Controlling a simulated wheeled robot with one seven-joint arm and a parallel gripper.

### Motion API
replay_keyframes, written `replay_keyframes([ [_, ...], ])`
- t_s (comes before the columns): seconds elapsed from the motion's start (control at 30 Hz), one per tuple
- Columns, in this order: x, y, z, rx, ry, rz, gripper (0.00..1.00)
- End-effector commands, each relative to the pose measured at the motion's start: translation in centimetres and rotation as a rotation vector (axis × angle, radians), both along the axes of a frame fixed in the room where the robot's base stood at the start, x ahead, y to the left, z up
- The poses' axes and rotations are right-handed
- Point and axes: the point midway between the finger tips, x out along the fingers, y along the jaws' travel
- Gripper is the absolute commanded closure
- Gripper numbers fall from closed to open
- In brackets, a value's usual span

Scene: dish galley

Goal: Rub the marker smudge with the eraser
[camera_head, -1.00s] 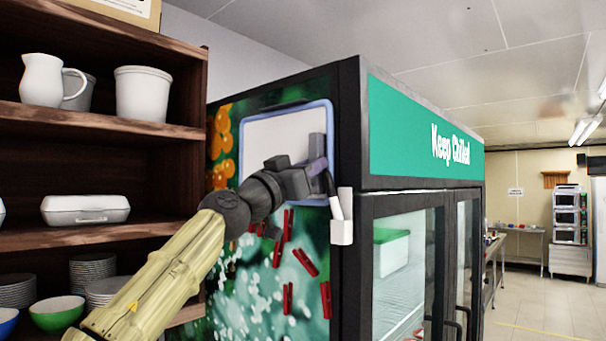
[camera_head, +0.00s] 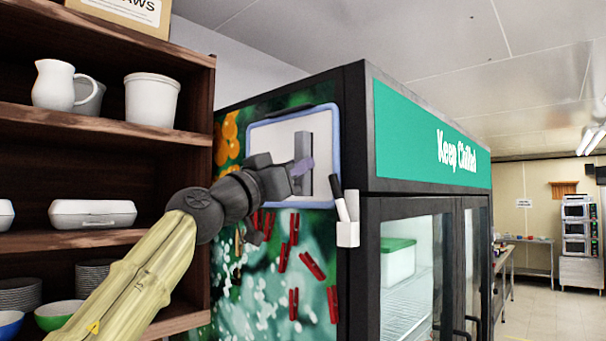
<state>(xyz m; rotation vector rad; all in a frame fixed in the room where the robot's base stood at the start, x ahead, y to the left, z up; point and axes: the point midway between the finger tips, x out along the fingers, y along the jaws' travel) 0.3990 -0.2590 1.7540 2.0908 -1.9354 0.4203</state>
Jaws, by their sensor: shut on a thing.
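A small whiteboard (camera_head: 268,140) with a blue frame hangs on the side of the chiller. My gripper (camera_head: 291,174) is in front of the board, shut on a small purple-grey eraser (camera_head: 303,166). The gripper hides part of the board's lower middle.
A white holder (camera_head: 347,233) with a marker (camera_head: 342,209) sits at the chiller's edge, right of the board. Red clips (camera_head: 312,265) are on the panel below. A wooden shelf (camera_head: 110,128) with crockery stands close on the left.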

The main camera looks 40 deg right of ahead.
Motion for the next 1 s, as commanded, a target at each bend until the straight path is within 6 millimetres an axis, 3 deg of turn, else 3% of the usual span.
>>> replay_keyframes([
  [0.4, 0.0, 0.6, 0.0, -0.001, 0.000, 0.000, 0.95],
  [0.77, -0.2, 3.2, -0.1, -0.001, 0.000, 0.001, 0.95],
  [1.0, -0.3, 3.4, 0.0, 0.000, 0.000, 0.000, 0.95],
])
